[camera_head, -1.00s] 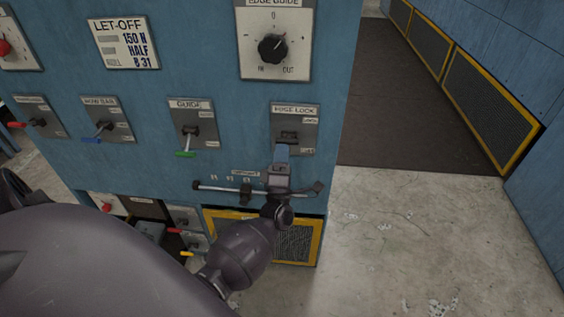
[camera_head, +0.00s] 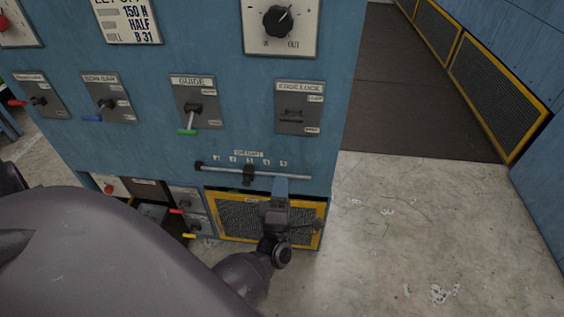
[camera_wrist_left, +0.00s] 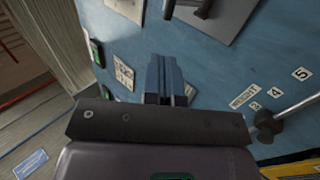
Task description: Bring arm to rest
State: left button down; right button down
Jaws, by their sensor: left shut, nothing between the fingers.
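My left gripper (camera_head: 280,186) is shut and empty, in front of the lower right part of the blue machine panel (camera_head: 240,140). In the head view its blue fingertips overlap the right part of the horizontal slider bar (camera_head: 222,169); I cannot tell how far apart they are. The fingers also show in the left wrist view (camera_wrist_left: 165,78), pointing toward the blue panel. The switch plate labelled like "edge lock" (camera_head: 302,108) is above the gripper, clear of it. My right gripper is not in view.
The panel carries a guide lever with a green tip (camera_head: 187,131), a blue-tipped lever (camera_head: 92,118), a red-tipped lever (camera_head: 17,102) and a round black knob (camera_head: 278,20). A yellow-framed grille (camera_head: 232,216) is below the slider. Concrete floor (camera_head: 420,230) is clear at right.

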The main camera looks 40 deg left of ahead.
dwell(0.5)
pick_arm(q)
jog(key=w+d+f+m+g+h, duration=0.1)
jog(key=d+m+g+h, duration=0.15)
jog(key=m+h, duration=0.6)
jog(key=w+d+f+m+g+h, duration=0.15)
jog(key=d+m+h, duration=0.3)
jog(key=m, duration=0.65)
jog(key=s+a+f+m+g+p, duration=0.1)
jog(key=s+f+m+g+p, duration=0.1)
jog(key=s, duration=0.9)
jog(key=s+a+f+m+g+p, duration=0.2)
jog(key=s+f+m+g, duration=0.1)
jog(key=s, duration=0.8)
jog(key=shift+a+m+g, duration=0.15)
jog(key=shift+m+g, duration=0.3)
jog(key=shift+g, duration=0.55)
jog(key=shift+s, duration=0.15)
